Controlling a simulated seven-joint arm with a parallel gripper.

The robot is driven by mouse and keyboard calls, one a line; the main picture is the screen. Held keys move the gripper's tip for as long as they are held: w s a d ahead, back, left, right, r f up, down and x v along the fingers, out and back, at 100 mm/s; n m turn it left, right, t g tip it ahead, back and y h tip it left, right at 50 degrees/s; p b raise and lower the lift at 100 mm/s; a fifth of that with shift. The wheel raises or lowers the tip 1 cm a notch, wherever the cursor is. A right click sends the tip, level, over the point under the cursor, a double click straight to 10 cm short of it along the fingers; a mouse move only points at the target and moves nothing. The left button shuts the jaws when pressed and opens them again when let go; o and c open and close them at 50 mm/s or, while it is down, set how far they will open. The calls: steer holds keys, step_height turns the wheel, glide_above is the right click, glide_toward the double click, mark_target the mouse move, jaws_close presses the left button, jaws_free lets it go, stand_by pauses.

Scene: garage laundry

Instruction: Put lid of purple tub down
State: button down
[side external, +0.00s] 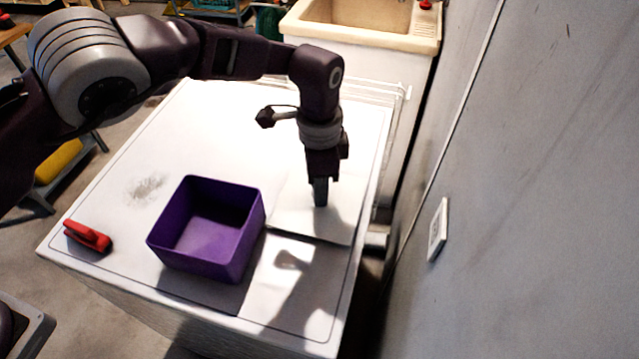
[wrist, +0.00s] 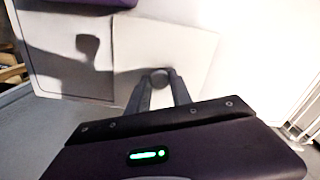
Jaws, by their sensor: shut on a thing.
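The purple tub (side external: 205,262) stands open and empty on the white worktop, with its inside showing. The lid (side external: 287,212) is a flat, pale square panel just right of the tub; it also shows in the wrist view (wrist: 190,50). My gripper (side external: 320,203) points straight down over the lid. Its fingers (wrist: 160,78) are shut on a small round knob at the lid's middle, mostly hidden between them. The lid looks level and at or very close to the worktop; I cannot tell whether it touches. A strip of the tub shows in the wrist view (wrist: 85,3).
A red handled thing (side external: 88,236) lies at the worktop's left front corner. The white worktop (side external: 225,120) is clear behind the tub. A grey wall (side external: 540,180) with a white switch plate (side external: 438,230) runs along the right. A sink (side external: 360,32) stands behind.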

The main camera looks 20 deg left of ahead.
steer(key=shift+f, duration=0.1)
steer(key=c, duration=1.1)
jaws_free()
steer(key=shift+c, duration=0.2)
step_height(320, 180, up, 12)
